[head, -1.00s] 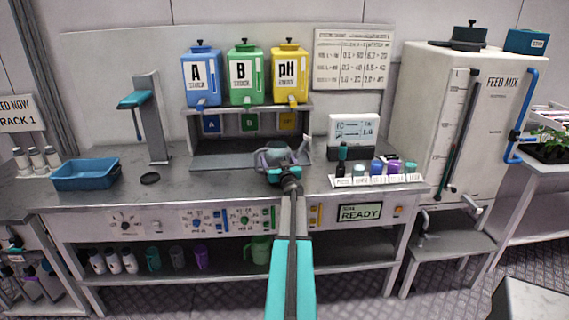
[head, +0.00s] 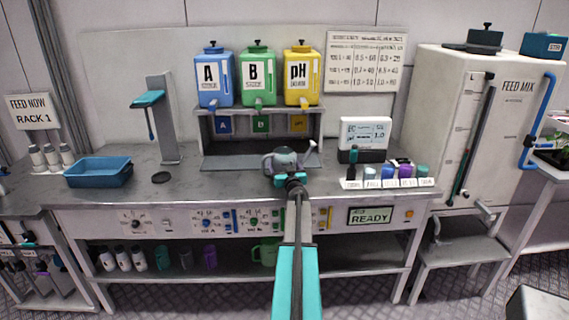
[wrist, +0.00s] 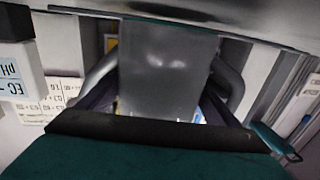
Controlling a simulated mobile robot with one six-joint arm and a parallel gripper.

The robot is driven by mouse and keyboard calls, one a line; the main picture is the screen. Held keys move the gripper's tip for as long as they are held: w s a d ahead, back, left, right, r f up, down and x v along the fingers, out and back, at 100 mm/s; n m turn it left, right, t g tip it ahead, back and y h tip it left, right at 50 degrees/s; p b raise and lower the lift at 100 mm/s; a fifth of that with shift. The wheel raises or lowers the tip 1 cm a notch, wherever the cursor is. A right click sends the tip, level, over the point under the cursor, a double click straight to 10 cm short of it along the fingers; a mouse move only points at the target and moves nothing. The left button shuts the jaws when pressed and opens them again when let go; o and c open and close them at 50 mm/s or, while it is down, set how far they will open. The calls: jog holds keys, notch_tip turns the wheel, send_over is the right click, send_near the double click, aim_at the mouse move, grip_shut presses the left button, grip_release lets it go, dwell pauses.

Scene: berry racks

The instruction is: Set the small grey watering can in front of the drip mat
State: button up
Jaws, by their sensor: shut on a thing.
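The small grey watering can (head: 284,161) is in the middle of the head view, its spout pointing right. My gripper (head: 290,180) is shut on it from the near side. In the wrist view the can's grey body (wrist: 165,65) fills the space beyond my gripper, with curved parts at both sides. The dark drip mat (head: 228,162) lies under the dispenser shelf. The can overlaps the mat's right front part in the head view. I cannot tell whether the can's base touches the bench; my gripper hides it.
Blue A, green B and yellow pH jugs (head: 302,77) stand on the shelf behind. A meter (head: 365,136) and several small labelled bottles (head: 388,171) stand to the right. A blue tray (head: 98,173) and a black disc (head: 161,177) are left. The bench front left of the can is clear.

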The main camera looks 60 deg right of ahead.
jog(key=shift+f, duration=0.3)
jog(key=shift+f, duration=0.1)
jog(key=o, duration=2)
jog(key=shift+f, duration=0.1)
jog(key=shift+s+a, duration=0.1)
jog(key=shift+s, duration=0.05)
jog(key=shift+b+v, duration=0.5)
jog(key=shift+v, duration=5.4)
jog(key=shift+s, duration=0.1)
